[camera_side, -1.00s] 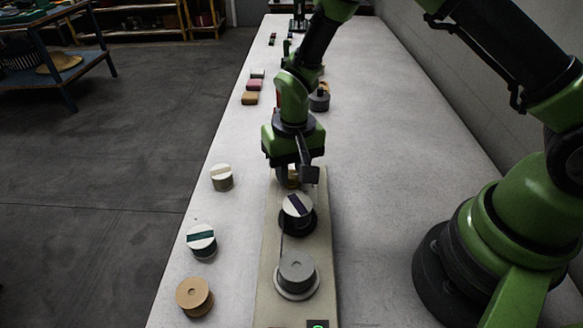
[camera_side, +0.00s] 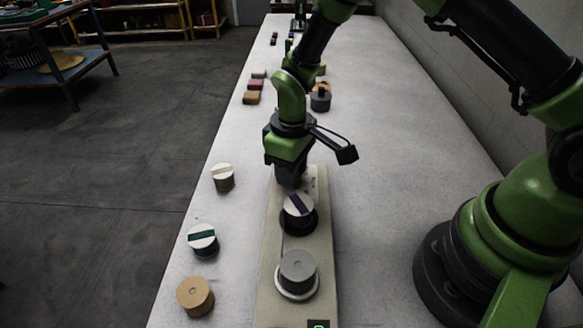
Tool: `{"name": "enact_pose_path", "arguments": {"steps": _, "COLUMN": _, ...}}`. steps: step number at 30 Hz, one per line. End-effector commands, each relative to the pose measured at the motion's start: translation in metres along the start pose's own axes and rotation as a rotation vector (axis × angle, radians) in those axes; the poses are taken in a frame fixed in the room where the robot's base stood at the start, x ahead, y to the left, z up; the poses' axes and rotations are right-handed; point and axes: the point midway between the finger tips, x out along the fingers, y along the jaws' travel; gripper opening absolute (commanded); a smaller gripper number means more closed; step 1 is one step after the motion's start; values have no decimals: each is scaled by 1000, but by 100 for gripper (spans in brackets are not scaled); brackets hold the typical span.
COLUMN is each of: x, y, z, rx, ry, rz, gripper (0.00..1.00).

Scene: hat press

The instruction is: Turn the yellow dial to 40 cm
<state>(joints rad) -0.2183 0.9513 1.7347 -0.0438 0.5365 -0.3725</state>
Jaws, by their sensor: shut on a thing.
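My gripper (camera_side: 289,178) points down at the far end of a long beige board (camera_side: 268,285). It is shut on the yellow dial, which the fingers and gripper body hide almost wholly now. Small dark marks show on the board just right of the fingers, but they are too small to read, so I cannot tell the dial's setting.
On the board, nearer the camera, stand a white block with a dark band (camera_side: 298,205) and a grey cylinder (camera_side: 297,270). Left of it stand a cream-topped block (camera_side: 222,177), a green-banded block (camera_side: 203,240) and a tan cylinder (camera_side: 195,296).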

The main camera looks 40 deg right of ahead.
Motion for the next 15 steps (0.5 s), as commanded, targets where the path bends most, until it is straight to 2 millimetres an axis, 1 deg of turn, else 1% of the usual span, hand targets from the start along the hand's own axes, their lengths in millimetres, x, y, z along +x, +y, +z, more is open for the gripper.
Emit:
{"name": "enact_pose_path", "arguments": {"steps": 6, "x": -1, "y": 0, "z": 0, "rx": -85, "ry": -6, "rz": -1, "gripper": 5}}
{"name": "enact_pose_path", "arguments": {"steps": 15, "x": -1, "y": -1, "z": 0, "rx": -124, "ry": -8, "rz": -1, "gripper": 6}}
